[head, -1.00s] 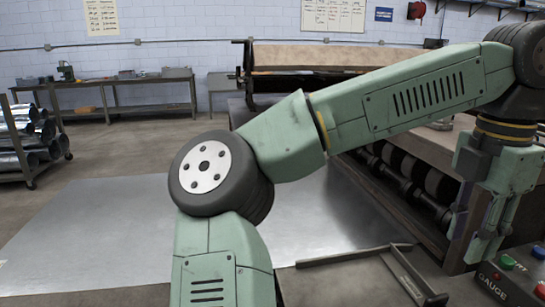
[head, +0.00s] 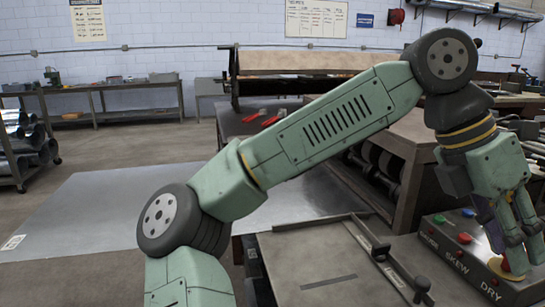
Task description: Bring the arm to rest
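My arm crosses the picture from the bottom left to the right, bent at the dark joints. My gripper (head: 518,262) points down at the right edge, over the right end of a control box (head: 455,255). Its fingers look close together, but their gap is not clear. A tan-orange round piece (head: 507,268) shows at the fingertips; I cannot tell whether they touch it. The box has a red button (head: 464,238), a green and a blue button, and the words SKEW and DRY.
A grey bench top (head: 315,262) with a dark angled bar (head: 385,258) lies in front. A roller machine (head: 385,165) stands behind my arm. A rack of metal ducts (head: 25,150) is at the left. A metal sheet lies on the floor at the left.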

